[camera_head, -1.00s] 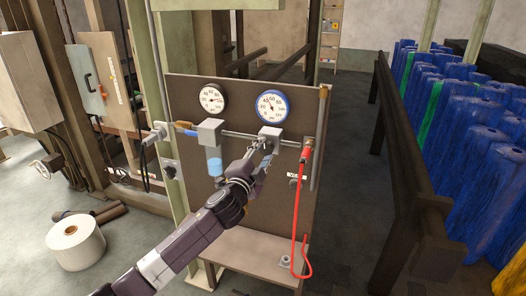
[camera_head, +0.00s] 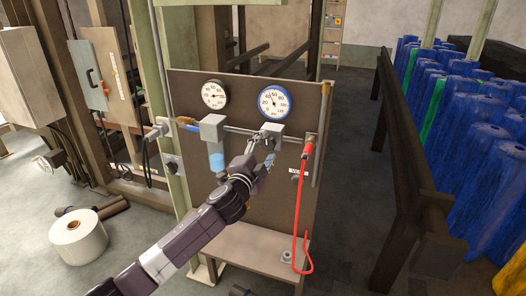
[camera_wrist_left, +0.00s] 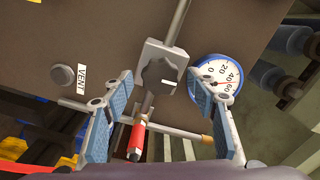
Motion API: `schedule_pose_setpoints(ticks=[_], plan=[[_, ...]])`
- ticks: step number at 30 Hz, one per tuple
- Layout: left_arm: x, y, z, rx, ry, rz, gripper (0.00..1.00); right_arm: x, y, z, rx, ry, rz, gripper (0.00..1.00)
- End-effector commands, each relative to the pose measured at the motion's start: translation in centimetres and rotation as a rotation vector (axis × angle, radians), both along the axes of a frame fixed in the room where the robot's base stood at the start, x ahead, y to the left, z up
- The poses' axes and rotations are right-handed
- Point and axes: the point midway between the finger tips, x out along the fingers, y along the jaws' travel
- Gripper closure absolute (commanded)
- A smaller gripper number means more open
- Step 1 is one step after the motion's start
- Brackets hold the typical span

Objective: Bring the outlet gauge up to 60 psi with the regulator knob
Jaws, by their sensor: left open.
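The outlet gauge (camera_head: 274,102), blue-rimmed with a white dial, sits on the brown panel above the regulator; in the wrist view it is at the right (camera_wrist_left: 222,76). Its needle is too small to read surely. The dark, lobed regulator knob (camera_wrist_left: 158,75) with a white mark sits on a grey block; in the head view the block (camera_head: 272,129) shows but my gripper hides the knob. My left gripper (camera_head: 266,150) is open in front of the knob; in the wrist view its blue-padded fingers (camera_wrist_left: 160,88) stand on either side, apart from it. My right gripper is not in view.
A black-rimmed gauge (camera_head: 215,94) and a grey filter block with a blue bowl (camera_head: 216,160) are left of the regulator. A red valve and hose (camera_head: 299,210) hang at the right. A VENT label (camera_wrist_left: 82,75) marks a button. A small shelf (camera_head: 245,243) juts out below.

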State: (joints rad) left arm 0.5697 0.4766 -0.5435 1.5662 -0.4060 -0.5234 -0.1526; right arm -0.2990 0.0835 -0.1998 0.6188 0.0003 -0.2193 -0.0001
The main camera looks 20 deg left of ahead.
Motion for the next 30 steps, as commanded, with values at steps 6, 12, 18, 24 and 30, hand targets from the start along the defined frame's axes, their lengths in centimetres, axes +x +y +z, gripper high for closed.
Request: schedule_pose_setpoints(ticks=[6, 12, 18, 24, 30], plan=[[-2.0, 0.1, -0.2, 0.001, 0.002, -0.001, 0.47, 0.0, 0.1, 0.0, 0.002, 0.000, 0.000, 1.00], [-5.8, 0.2, -0.2, 0.001, 0.002, -0.001, 0.47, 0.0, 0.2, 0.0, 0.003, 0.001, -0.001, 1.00], [-9.5, 0.3, -0.1, 0.000, 0.003, -0.001, 0.47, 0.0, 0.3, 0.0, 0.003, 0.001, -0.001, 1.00], [-11.6, 0.4, -0.1, 0.001, 0.001, 0.000, 0.47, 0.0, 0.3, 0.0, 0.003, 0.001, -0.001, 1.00], [-12.0, 0.5, 0.0, 0.001, 0.000, 0.000, 0.47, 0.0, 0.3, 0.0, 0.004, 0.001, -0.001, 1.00]])
